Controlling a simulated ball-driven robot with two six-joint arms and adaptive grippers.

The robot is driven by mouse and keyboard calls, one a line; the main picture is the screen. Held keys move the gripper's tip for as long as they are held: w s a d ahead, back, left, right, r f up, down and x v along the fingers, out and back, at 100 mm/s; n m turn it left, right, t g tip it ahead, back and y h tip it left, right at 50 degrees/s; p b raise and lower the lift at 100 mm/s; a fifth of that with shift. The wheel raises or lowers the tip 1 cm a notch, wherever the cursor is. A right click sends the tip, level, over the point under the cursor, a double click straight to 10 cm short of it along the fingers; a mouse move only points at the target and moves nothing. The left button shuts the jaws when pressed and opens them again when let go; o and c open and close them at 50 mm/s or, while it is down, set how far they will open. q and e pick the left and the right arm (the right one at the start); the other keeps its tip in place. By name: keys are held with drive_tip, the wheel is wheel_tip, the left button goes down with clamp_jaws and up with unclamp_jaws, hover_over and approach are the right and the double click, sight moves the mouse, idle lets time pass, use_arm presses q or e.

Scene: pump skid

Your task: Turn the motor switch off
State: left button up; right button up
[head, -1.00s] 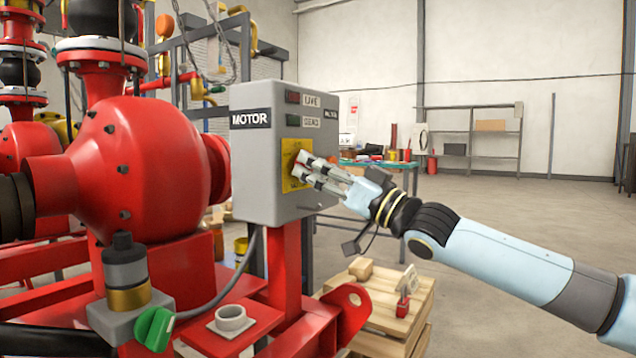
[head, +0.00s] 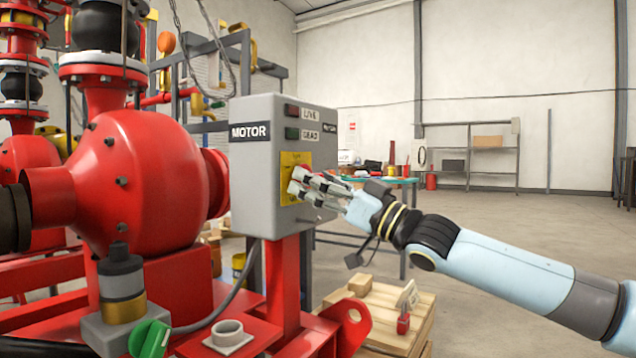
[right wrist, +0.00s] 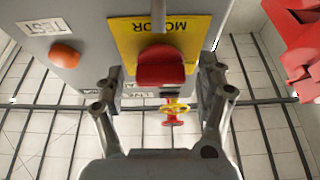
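The grey motor box (head: 262,183), labelled MOTOR, stands on a red post, with a yellow plate (head: 287,160) on its front. In the right wrist view the red switch handle (right wrist: 161,68) sticks out from the yellow plate (right wrist: 124,35). My right gripper (head: 300,182) is at the plate in the head view and hides much of the handle. In the right wrist view its fingers (right wrist: 161,90) are spread on either side of the handle, with a visible gap on each side. Whether the fingertips touch the box is unclear. My left gripper is not in view.
The box carries a LIVE lamp (head: 291,110) and a DEAD lamp (head: 291,133); both look dim. An orange button (right wrist: 65,54) sits by a TEST label. A red pump (head: 135,180) stands left of the box. A wooden crate (head: 385,310) stands low to the right.

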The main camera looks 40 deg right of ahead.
drive_tip(key=shift+s, duration=0.1)
drive_tip(key=v, duration=1.1)
drive_tip(key=shift+s+f, duration=0.25)
drive_tip(key=shift+d, duration=0.1)
idle(0.6)
